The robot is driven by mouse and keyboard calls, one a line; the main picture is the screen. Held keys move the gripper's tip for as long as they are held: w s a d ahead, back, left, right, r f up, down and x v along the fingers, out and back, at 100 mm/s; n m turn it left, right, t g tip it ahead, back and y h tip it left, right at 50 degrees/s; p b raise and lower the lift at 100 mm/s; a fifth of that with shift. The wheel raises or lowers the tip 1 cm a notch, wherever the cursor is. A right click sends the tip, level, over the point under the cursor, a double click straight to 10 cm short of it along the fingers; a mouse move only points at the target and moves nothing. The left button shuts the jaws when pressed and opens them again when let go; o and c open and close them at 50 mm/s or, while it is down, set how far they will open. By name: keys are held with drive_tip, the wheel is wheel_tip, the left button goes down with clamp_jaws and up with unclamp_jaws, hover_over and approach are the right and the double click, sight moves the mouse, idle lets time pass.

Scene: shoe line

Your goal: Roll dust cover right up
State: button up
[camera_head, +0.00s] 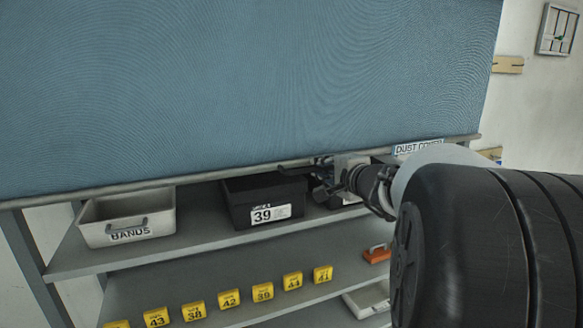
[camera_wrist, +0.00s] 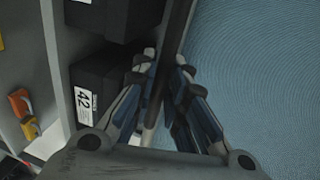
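The dust cover (camera_head: 250,80) is a blue-grey patterned sheet hanging across the upper part of the rack. A grey bar (camera_head: 110,189) runs along its bottom edge, with a "DUST COVER" label (camera_head: 418,147) at the right. The sheet also fills the right side of the wrist view (camera_wrist: 270,70). My gripper (camera_head: 312,168) is at the bar, right of its middle. In the wrist view my gripper's fingers (camera_wrist: 165,72) stand on both sides of the dark bar and close in on it. Their exact contact is partly hidden.
Below the bar, a shelf holds a grey "BANDS" bin (camera_head: 128,218) and a black box marked 39 (camera_head: 264,203). A black box marked 42 (camera_wrist: 95,90) is close beside the fingers. Several yellow number tags (camera_head: 229,299) line the lower shelf.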

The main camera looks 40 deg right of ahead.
clamp_jaws()
drive_tip(key=shift+r, duration=0.1)
